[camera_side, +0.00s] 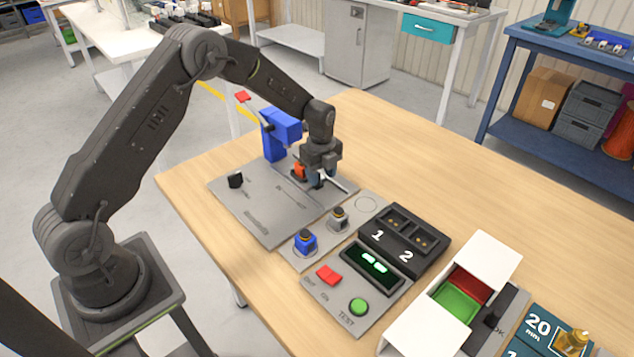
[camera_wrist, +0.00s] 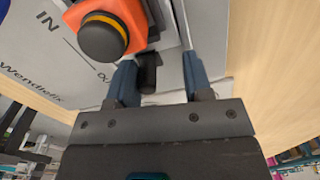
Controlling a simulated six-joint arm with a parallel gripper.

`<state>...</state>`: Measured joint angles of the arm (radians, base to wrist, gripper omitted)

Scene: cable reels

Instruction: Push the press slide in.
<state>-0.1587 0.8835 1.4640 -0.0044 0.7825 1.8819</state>
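The blue press (camera_side: 280,130) stands at the back of a grey base plate (camera_side: 262,215), with its red-tipped lever (camera_side: 243,97) raised. An orange holder (camera_side: 299,171) sits beside the press, apparently on its slide. In the wrist view the orange holder (camera_wrist: 112,22) carries a dark round part with a yellow ring, near the printed word IN. My gripper (camera_side: 318,183) is low over the plate's right side. In the wrist view its two blue fingers (camera_wrist: 160,82) are apart, with a dark knob (camera_wrist: 149,72) between their tips. I cannot tell whether either finger touches it. My gripper hides much of the slide.
A black knob (camera_side: 235,180) is on the plate's left. In front are a blue part (camera_side: 305,241) and a grey part (camera_side: 339,218) on a stand, a black two-socket box (camera_side: 405,240), a test panel (camera_side: 352,300) and a white-ended bin (camera_side: 420,325). The table's back right is clear.

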